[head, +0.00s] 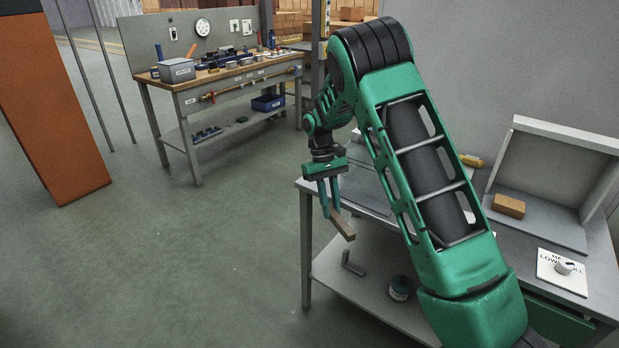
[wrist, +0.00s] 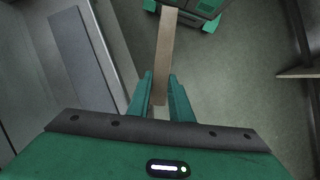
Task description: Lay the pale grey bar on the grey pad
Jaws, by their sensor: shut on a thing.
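My gripper (head: 329,198) is shut on a long, thin bar (head: 342,224) that looks greyish tan. The bar tilts downward to the right in the head view, in the air by the left end of the near grey table (head: 600,262). In the wrist view the bar (wrist: 166,50) extends from between the fingers (wrist: 160,92) toward the top edge, over the floor. A long, darker grey strip (wrist: 85,55), which looks like the grey pad, lies on a grey surface left of the gripper there. My arm hides much of the tabletop in the head view.
A cluttered workbench (head: 235,75) stands behind; floor between is clear.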

